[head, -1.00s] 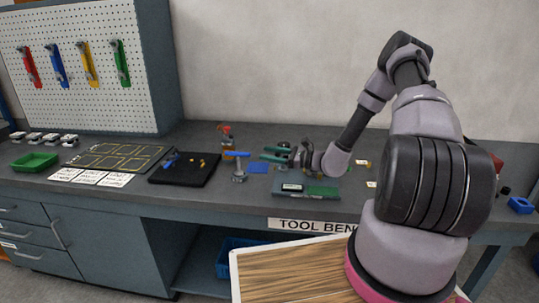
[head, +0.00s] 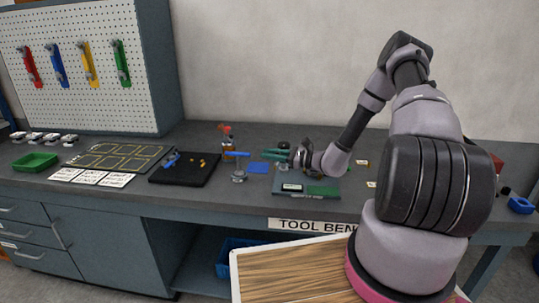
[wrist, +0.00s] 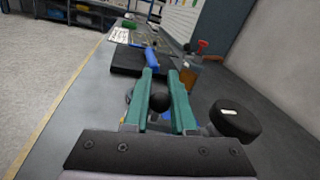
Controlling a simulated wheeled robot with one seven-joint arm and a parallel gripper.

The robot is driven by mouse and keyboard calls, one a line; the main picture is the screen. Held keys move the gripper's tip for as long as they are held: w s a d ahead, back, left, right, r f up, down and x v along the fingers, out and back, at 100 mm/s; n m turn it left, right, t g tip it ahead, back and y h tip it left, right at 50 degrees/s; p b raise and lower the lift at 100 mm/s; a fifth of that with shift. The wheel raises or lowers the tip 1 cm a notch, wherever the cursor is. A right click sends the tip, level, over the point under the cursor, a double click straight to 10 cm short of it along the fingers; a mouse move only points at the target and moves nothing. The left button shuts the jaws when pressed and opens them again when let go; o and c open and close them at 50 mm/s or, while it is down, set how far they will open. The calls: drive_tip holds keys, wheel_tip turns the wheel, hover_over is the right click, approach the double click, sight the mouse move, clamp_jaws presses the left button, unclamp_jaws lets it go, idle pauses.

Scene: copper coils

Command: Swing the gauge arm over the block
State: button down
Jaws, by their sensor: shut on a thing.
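My gripper (head: 276,153) reaches in from the right over the bench, its teal fingers pointing left. In the wrist view its two fingers (wrist: 165,100) are closed around a black ball knob (wrist: 159,102), which I take to be the gauge arm's knob. A round black dial-like part (wrist: 235,118) is just right of the fingers. In the head view a grey plate (head: 281,180) with a green pad (head: 323,190) and a pale-labelled piece (head: 292,187) lies below my gripper. My wrist hides much of the gauge, and I cannot tell which piece is the block.
A grey post with a blue handle (head: 238,154) stands left of my gripper, near a flat blue square (head: 258,168). A black tray (head: 184,170) is farther left. A bottle with a red top (head: 227,130) stands behind.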

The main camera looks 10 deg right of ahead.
idle(0.9)
drive_tip(key=shift+s+d+n+g+y, duration=0.25)
drive_tip(key=shift+n+g, duration=0.25)
drive_tip(key=shift+g, duration=0.25)
drive_tip(key=shift+s+d+n+g+y, duration=0.3)
drive_tip(key=shift+n+g, duration=0.2)
drive_tip(key=shift+g, duration=0.2)
drive_tip(key=shift+s+d+n+g+y, duration=0.25)
drive_tip(key=shift+n+g, duration=0.25)
drive_tip(key=shift+g, duration=0.25)
drive_tip(key=c, duration=0.7)
unclamp_jaws()
drive_tip(key=shift+c, duration=0.2)
drive_tip(key=shift+d, duration=0.15)
drive_tip(key=v, duration=1)
drive_tip(key=shift+d, duration=0.25)
drive_tip(key=shift+c, duration=0.3)
